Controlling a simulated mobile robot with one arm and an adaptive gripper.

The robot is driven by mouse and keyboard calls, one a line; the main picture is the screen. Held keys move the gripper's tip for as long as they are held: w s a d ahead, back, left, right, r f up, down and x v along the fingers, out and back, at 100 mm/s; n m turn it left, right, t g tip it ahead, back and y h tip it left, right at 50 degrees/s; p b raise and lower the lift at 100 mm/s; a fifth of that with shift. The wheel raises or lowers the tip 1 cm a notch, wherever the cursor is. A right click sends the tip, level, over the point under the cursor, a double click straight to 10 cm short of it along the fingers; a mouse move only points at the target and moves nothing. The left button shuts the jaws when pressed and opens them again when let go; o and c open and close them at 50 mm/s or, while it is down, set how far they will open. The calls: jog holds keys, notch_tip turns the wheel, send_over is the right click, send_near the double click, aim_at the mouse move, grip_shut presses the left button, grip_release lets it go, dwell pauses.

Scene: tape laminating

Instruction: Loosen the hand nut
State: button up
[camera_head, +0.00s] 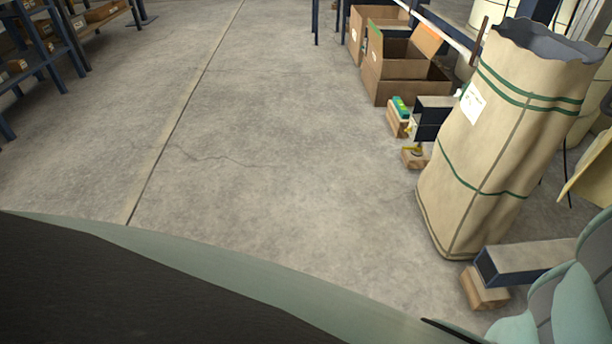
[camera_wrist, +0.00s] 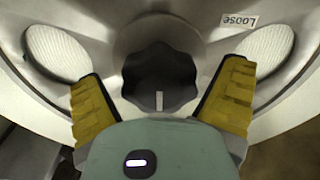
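The hand nut (camera_wrist: 160,78) is a dark, lobed knob with a light line on its face, in the upper middle of the wrist view. It sits at the hub of a grey metal part with pale oval openings. A label reading "LOOSE" (camera_wrist: 240,21) is at its upper right. My gripper (camera_wrist: 160,100) has its two yellow ribbed fingers spread wide, one on each side of the nut. A gap shows between each finger and the nut. The head view shows neither the nut nor my gripper.
In the head view, a tall paper sack (camera_head: 500,140) stands at the right, with cardboard boxes (camera_head: 400,75) behind it. A blue shelf (camera_head: 45,50) is at the upper left. The concrete floor (camera_head: 260,140) between them is clear.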

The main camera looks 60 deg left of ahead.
jog(key=c, duration=1)
